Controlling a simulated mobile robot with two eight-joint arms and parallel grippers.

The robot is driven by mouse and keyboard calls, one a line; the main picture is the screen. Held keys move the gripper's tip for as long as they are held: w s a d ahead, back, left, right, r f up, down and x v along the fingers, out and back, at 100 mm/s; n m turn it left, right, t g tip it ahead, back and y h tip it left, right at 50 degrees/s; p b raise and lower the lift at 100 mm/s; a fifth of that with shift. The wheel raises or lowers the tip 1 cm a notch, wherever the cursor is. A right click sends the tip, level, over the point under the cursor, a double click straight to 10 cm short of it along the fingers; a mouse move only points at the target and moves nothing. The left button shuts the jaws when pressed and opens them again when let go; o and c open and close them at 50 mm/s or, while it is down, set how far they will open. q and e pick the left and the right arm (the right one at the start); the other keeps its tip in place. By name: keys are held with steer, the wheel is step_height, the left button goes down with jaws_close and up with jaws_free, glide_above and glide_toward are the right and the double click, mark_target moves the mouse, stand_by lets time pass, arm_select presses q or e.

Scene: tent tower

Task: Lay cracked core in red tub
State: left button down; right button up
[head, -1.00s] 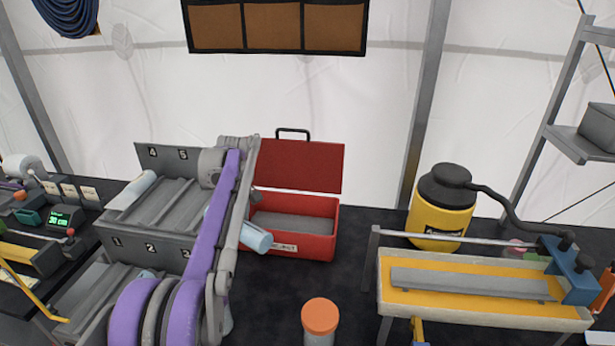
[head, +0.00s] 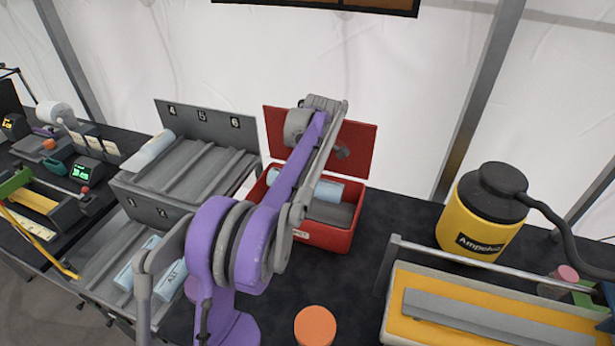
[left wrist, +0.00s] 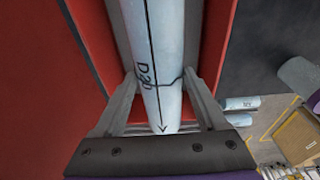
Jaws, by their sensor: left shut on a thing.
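A pale blue core (left wrist: 160,70) with a dark lengthwise arrow, a jagged crack line and writing that looks like "D20" is between the fingers of my left gripper (left wrist: 160,92). My left gripper is shut on it. In the head view the core (head: 330,190) is at the mouth of the red tub (head: 330,238), lying roughly level; my purple arm covers part of it and the gripper. In the left wrist view red walls (left wrist: 212,60) flank the core. Whether it touches the tub floor cannot be told. My right gripper is not in view.
The tub's red lid (head: 355,150) stands open behind. A grey numbered rack (head: 195,180) with more pale cores is at left. A yellow container (head: 480,225) and a yellow-lined trough (head: 490,310) are at right. An orange-capped jar (head: 315,326) stands in front.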

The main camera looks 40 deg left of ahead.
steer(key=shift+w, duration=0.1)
arm_select(q)
steer(key=shift+r+t, duration=0.1)
steer(key=shift+t, duration=0.3)
steer(key=shift+s+r+t, duration=0.1)
steer(key=shift+r+t, duration=0.05)
steer(key=shift+t, duration=0.15)
steer(key=shift+f+b, duration=0.4)
steer(key=shift+f, duration=0.35)
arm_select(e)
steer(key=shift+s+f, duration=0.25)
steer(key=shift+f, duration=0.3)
arm_select(q)
steer(key=shift+f+b, duration=1.5)
steer(key=shift+f, duration=1.95)
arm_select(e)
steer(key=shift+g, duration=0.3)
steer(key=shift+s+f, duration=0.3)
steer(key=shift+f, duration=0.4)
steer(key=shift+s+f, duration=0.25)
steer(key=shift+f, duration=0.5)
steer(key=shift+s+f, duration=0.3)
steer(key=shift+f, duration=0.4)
arm_select(q)
steer(key=shift+f, duration=0.25)
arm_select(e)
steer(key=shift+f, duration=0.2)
arm_select(q)
jaws_free()
